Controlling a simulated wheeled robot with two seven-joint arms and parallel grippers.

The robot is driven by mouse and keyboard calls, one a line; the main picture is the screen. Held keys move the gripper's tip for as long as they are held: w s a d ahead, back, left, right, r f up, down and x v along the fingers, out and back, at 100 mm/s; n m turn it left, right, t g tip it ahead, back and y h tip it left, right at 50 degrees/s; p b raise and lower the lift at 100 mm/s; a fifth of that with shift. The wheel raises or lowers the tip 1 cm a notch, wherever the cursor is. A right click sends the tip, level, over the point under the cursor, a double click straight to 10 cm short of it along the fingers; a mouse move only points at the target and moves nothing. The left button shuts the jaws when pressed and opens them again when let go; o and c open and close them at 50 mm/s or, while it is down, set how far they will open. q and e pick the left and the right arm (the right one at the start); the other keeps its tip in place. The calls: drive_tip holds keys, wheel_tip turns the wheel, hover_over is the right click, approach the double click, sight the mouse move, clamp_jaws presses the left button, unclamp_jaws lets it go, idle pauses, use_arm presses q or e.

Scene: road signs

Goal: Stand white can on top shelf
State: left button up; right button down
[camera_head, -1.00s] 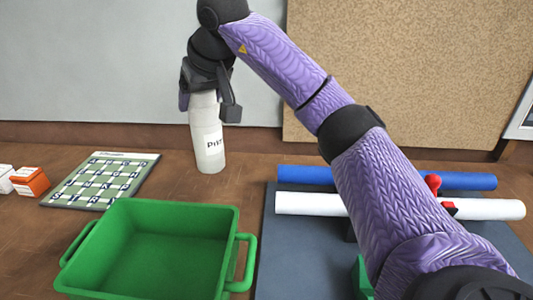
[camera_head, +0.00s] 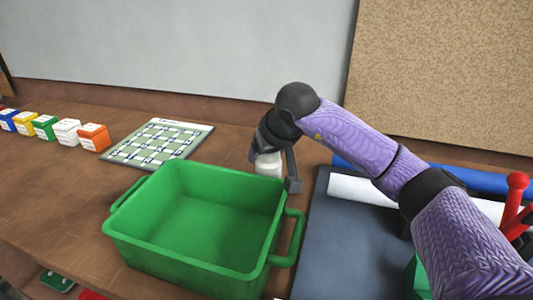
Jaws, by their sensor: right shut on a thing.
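The white can (camera_head: 268,163) shows just behind the back right corner of the green bin. Only a short part of it is visible; the bin's rim seems to hide the lower part. My right gripper (camera_head: 272,165) comes in from the right and is shut on the can's upper part from above. I cannot tell whether the can touches the wooden surface. My left gripper is not in view. No shelf that I can clearly identify as the top one is in view.
The green bin (camera_head: 128,236) stands empty in front. Left of it lie a green-and-white grid board (camera_head: 158,143) and several coloured boxes (camera_head: 95,138). A dark mat (camera_head: 335,250) with a white roll (camera_head: 355,188) and a blue roll (camera_head: 460,178) lies right. Bare wood (camera_head: 60,190) is free at left.

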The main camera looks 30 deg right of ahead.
drive_tip(key=shift+r, duration=0.1)
unclamp_jaws()
